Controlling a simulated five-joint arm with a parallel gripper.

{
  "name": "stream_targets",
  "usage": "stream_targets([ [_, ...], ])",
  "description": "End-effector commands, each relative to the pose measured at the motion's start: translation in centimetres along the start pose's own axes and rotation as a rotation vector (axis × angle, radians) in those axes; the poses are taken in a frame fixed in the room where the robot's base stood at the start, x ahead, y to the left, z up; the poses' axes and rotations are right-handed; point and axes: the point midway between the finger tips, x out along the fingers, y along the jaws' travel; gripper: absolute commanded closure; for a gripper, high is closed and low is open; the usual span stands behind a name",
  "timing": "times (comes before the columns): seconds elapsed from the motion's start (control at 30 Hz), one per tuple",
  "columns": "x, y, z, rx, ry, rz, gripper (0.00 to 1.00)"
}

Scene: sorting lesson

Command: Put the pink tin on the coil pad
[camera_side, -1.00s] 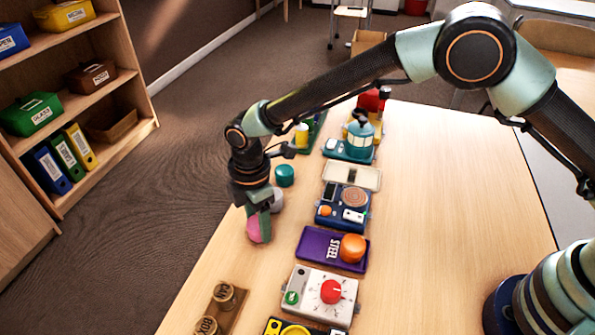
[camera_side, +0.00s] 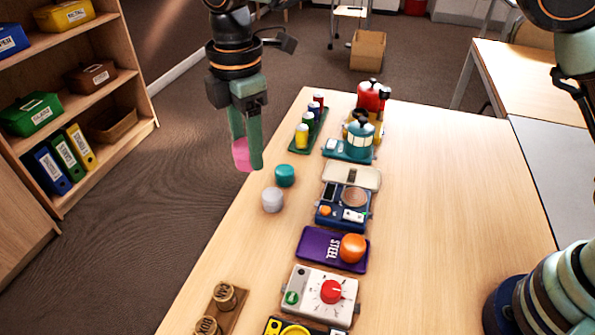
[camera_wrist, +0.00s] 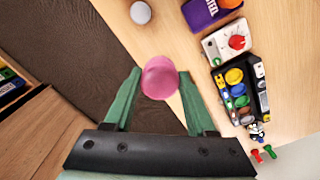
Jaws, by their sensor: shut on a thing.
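The pink tin (camera_side: 241,156) is held between the green fingers of my gripper (camera_side: 248,154), lifted high near the table's left edge. In the wrist view the pink tin (camera_wrist: 160,78) sits between the two fingertips. The coil pad (camera_side: 355,197) is a round brown disc on a blue device (camera_side: 327,221), to the right of and below my gripper in the side view. Its top looks bare. The wrist view does not show the coil pad.
A teal tin (camera_side: 285,175) and a pale grey tin (camera_side: 272,200) stand left of the blue device. A purple STEEL pad (camera_side: 316,248) bears an orange tin (camera_side: 353,248). A white dial box (camera_side: 309,283) is nearer. A teal lantern-like item (camera_side: 361,138) stands behind. The table's right side is clear.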

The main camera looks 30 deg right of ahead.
Motion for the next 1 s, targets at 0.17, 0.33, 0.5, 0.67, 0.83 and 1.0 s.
stream_targets([
  [0.17,-1.5,0.2,2.5,0.11,0.001,0.002,1.0],
  [0.33,-2.9,-0.4,8.7,0.404,0.002,0.003,1.0],
  [0.5,-3.6,-2.1,15.1,0.728,0.002,0.003,1.0],
  [0.67,-3.8,-4.0,19.0,0.953,0.002,0.002,1.0],
  [0.83,-3.6,-5.0,20.7,1.065,0.002,0.001,1.0],
  [1.0,-0.9,-5.3,20.9,1.08,-0.002,-0.004,1.0],
])
